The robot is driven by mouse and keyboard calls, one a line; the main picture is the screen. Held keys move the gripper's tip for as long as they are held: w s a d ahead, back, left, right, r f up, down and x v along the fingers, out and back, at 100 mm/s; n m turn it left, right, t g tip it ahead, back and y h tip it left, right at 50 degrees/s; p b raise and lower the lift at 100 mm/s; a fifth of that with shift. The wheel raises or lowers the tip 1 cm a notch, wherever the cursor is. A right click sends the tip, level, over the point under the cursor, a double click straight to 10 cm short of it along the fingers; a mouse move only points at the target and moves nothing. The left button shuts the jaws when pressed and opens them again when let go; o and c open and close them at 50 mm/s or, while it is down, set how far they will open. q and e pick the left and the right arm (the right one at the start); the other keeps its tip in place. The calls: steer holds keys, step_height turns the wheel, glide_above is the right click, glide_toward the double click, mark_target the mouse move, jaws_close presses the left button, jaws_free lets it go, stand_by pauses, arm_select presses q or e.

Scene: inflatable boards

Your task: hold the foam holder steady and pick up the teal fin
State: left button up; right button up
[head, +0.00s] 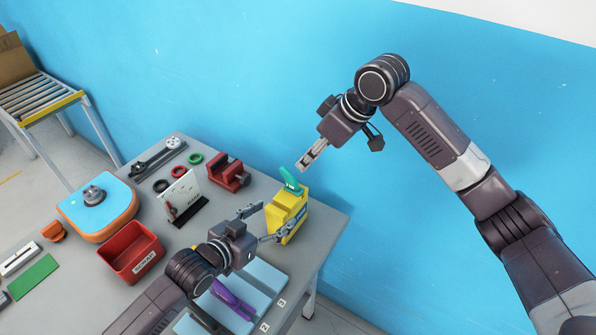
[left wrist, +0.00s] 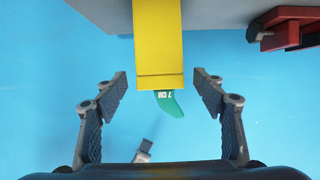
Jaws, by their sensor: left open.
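The yellow foam holder (head: 285,216) stands near the table's right end. The teal fin (head: 291,181) sticks up out of its top; in the left wrist view the fin (left wrist: 172,103) shows past the holder's edge with white lettering on it. My left gripper (head: 264,223) is open at the holder. In the left wrist view the holder (left wrist: 158,45) lies between the lines of the two fingers, with gaps on both sides and no visible contact. My right gripper (head: 306,163) hangs above and slightly right of the fin, apart from it. Its fingers look narrow, and their opening is unclear.
A red vise (head: 228,174) stands behind and left of the holder. A white panel on a black stand (head: 182,200), a red bin (head: 131,252) and a blue-orange board (head: 97,208) lie farther left. A purple fin (head: 232,299) lies on pale blue pads in front. The blue wall is behind.

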mark_target(287, 206)
arm_select(q)
steer(key=shift+x, duration=3.75)
